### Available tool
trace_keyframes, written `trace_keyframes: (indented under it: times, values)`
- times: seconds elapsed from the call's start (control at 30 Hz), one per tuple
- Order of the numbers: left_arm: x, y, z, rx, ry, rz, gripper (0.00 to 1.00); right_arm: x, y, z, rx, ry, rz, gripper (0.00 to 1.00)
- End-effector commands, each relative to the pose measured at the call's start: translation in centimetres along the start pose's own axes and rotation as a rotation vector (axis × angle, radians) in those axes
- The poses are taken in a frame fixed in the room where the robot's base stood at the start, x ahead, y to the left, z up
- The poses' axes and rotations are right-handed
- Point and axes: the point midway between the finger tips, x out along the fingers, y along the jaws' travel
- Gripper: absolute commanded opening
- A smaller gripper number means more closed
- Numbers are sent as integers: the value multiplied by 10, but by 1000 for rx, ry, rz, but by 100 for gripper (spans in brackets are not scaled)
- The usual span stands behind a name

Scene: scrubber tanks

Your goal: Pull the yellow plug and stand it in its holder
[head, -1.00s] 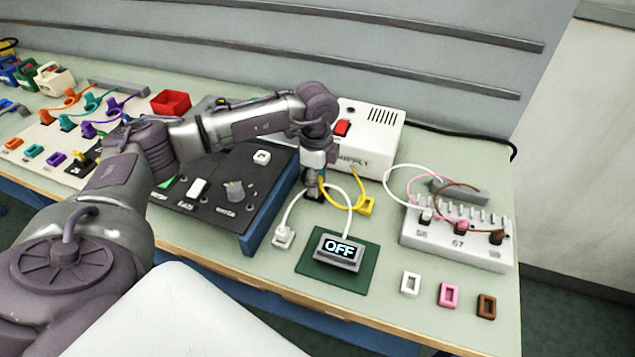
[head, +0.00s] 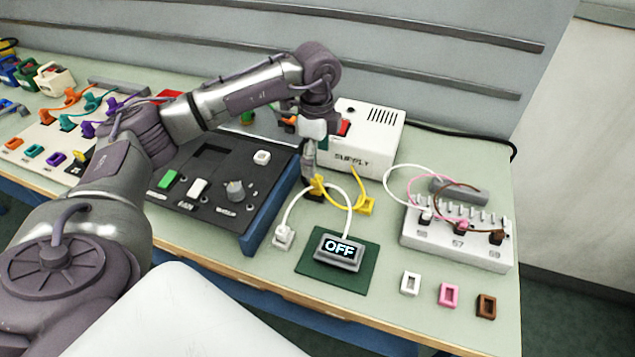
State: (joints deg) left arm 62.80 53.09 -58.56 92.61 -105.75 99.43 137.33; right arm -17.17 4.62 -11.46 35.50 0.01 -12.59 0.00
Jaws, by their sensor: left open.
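The yellow plug (head: 317,187) stands in a dark base on the table, just left of the white supply box's front corner. A yellow cable runs from it to the right. A yellow block with a dark opening (head: 366,205), which looks like a holder, lies to its right; I cannot see a plug standing in it. My left gripper (head: 309,178) points down right above and behind the yellow plug. It is open, and its fingers are small and partly merge with the plug, so I cannot tell whether they touch it. My right gripper is not in view.
The white supply box (head: 365,140) stands close behind. A black switch panel (head: 215,190) is on the left. A green mat with an OFF display (head: 340,248) and a white plug (head: 283,236) are in front. A socket strip (head: 455,240) is on the right.

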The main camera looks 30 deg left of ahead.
Motion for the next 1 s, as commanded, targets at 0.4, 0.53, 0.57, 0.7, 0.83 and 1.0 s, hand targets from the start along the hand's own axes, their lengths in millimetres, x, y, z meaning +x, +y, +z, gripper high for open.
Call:
trace_keyframes:
  times: [0.4,0.53,0.57,0.7,0.83,1.0]
  values:
    - [-44,0,0,2,0,1,83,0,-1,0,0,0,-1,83]
    - [-44,0,0,1,0,1,83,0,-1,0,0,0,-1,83]
    - [-44,0,0,1,0,1,83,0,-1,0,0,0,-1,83]
    - [-43,0,0,1,0,1,83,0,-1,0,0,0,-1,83]
    - [-43,0,0,1,0,1,83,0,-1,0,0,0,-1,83]
    - [-43,0,0,1,0,1,83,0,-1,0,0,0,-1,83]
